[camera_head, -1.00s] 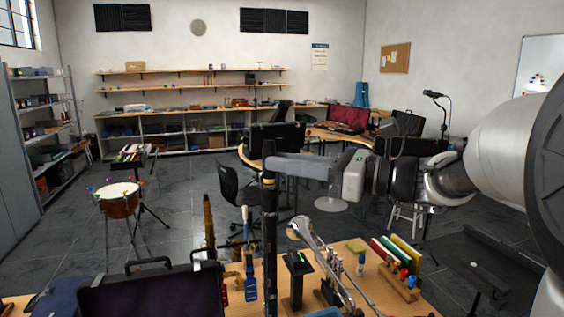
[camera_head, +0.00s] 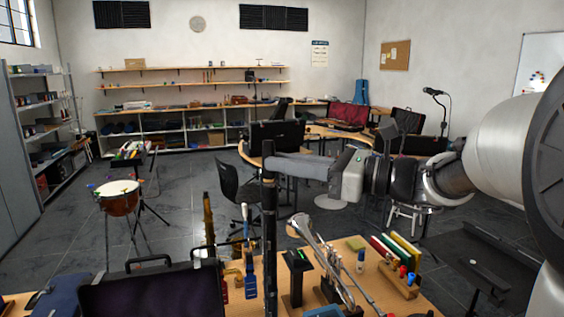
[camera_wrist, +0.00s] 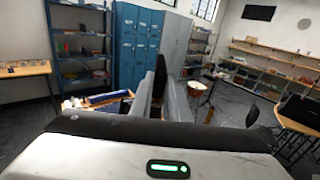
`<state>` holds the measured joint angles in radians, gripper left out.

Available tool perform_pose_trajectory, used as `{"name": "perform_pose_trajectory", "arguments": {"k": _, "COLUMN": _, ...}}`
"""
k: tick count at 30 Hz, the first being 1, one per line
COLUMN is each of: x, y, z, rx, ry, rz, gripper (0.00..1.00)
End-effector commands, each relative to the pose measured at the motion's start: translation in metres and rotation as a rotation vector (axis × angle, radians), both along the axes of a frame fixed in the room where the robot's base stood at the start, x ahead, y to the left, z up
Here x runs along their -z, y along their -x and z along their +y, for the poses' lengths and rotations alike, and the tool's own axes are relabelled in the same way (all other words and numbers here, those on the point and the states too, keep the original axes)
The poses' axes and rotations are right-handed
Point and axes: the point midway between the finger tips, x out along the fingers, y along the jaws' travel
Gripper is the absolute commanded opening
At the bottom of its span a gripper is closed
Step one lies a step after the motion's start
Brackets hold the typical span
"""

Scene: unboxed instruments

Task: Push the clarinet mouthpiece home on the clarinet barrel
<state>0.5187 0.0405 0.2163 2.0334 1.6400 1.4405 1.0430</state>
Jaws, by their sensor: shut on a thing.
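A dark clarinet (camera_head: 270,235) stands upright above the front worktable, seen in the head view. The black mouthpiece (camera_head: 268,148) is at its top, and it also shows in the wrist view (camera_wrist: 160,74). The barrel (camera_head: 269,192) is directly below, in line with it. My gripper (camera_head: 272,166) reaches in from the right with its fingers level and shut on the mouthpiece. The fingers cover the mouthpiece's lower part, so I cannot tell whether a gap is left at the joint. In the wrist view, the mouthpiece rises between the two grey fingers.
A trumpet (camera_head: 325,262) stands close to the right of the clarinet. A brown wooden instrument (camera_head: 208,222) and blue tools stand to the left. A dark open case (camera_head: 155,295) is at front left. Book-like coloured slabs (camera_head: 395,250) are at right. The air around the mouthpiece is clear.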

Motion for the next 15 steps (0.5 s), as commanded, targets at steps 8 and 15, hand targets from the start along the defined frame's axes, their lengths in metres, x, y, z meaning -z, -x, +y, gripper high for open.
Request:
{"name": "perform_pose_trajectory", "arguments": {"k": 8, "x": 0.0055, "y": 0.0000, "z": -0.0001, "rx": 0.000, "ry": 0.000, "rz": 0.001, "gripper": 0.00}}
{"name": "perform_pose_trajectory", "arguments": {"k": 15, "x": 0.0098, "y": 0.0000, "z": 0.0000, "rx": 0.000, "ry": 0.000, "rz": 0.001, "gripper": 0.00}}
